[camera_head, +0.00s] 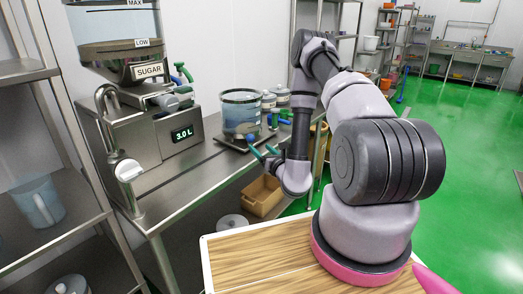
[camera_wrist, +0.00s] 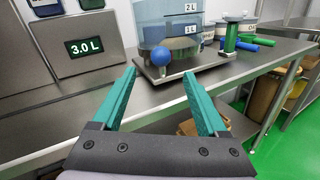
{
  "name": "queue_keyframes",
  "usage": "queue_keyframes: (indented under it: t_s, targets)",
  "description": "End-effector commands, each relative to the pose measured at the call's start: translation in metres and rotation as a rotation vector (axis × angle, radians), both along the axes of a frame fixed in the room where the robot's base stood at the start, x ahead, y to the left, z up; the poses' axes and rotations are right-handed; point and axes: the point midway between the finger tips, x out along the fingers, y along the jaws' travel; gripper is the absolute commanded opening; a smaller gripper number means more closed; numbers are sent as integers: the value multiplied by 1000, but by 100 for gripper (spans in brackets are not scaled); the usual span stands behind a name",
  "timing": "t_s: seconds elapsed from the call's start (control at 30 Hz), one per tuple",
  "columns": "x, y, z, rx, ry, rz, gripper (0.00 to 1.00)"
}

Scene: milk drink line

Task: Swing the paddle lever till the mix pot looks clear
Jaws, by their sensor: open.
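The mix pot (camera_head: 240,115) is a clear vessel of bluish liquid on a dark base plate on the steel bench. It also shows in the wrist view (camera_wrist: 168,22), with 2 L and 1 L marks. A blue ball knob (camera_wrist: 161,56) shows low at the pot's front left; I take it as the paddle lever's end, but the rest of the lever is hard to make out. My gripper (camera_wrist: 159,84) is open and empty, its teal fingers spread short of the knob and not touching it. In the head view my gripper (camera_head: 264,151) is just in front of the pot.
A steel dispenser with a 3.0 L display (camera_wrist: 86,47) and a SUGAR hopper (camera_head: 120,45) stands left. A green and blue fitting (camera_wrist: 232,38) and lidded pots (camera_head: 282,95) stand right of and behind the pot. A cardboard box (camera_head: 262,195) sits below the bench.

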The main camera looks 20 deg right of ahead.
Motion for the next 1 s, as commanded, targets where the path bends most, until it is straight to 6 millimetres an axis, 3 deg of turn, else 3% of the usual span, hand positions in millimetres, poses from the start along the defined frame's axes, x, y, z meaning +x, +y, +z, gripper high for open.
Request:
queue_keyframes:
  t_s: [0.2,0.43,0.57,1.0]
  targets:
    - [18,-20,5,-155,-90,191,76]
    - [18,-42,-3,-353,-147,402,76]
    - [27,-35,-4,-363,-149,417,76]
    - [91,9,-3,-361,-149,413,76]
